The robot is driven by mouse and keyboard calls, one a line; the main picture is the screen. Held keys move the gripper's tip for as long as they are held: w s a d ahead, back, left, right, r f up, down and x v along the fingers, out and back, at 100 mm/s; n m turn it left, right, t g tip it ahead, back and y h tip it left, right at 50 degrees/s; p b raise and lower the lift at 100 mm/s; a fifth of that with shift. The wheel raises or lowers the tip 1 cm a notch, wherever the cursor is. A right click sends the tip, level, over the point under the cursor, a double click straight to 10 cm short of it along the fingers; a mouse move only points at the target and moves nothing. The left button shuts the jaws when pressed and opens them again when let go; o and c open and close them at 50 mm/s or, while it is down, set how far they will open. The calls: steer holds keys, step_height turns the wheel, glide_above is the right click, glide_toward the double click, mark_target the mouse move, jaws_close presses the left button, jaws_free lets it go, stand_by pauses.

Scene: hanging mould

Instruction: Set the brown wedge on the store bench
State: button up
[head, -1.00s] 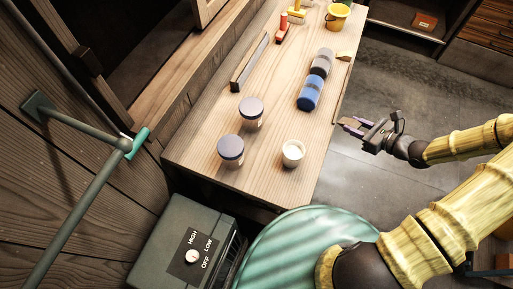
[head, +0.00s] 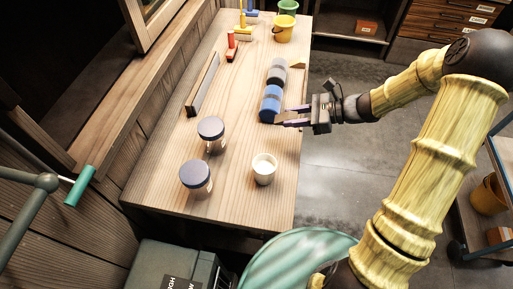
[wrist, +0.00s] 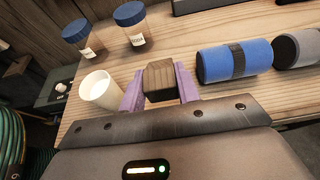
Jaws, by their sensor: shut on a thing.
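My gripper (head: 290,118) is shut on the brown wedge, reaching over the right edge of the wooden bench (head: 235,120). In the wrist view the brown wedge (wrist: 160,81) sits between the two purple fingers, its dark wood-grained end face showing. In the head view the wedge is small and partly hidden by the fingers. It is over the bench top, right beside the near end of the blue roll (head: 270,103). I cannot tell whether it touches the bench.
A white cup (head: 264,169) and two blue-lidded jars (head: 211,133) (head: 195,178) stand nearer on the bench. A grey roll (head: 277,71) lies beyond the blue one. A long dark bar (head: 203,84) lies at left. A yellow bucket (head: 284,29) stands at the far end. Bare wood lies between bar and rolls.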

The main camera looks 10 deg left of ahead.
glide_above(290, 143)
steer(key=shift+a+f, duration=0.2)
steer(key=shift+f, duration=2.7)
steer(key=shift+f+p, duration=0.5)
steer(key=shift+f, duration=1.6)
steer(key=shift+f, duration=0.2)
steer(key=o, duration=1)
steer(key=shift+w, duration=0.15)
steer(key=shift+c, duration=0.2)
steer(key=shift+d, duration=0.1)
steer(key=shift+r, duration=0.1)
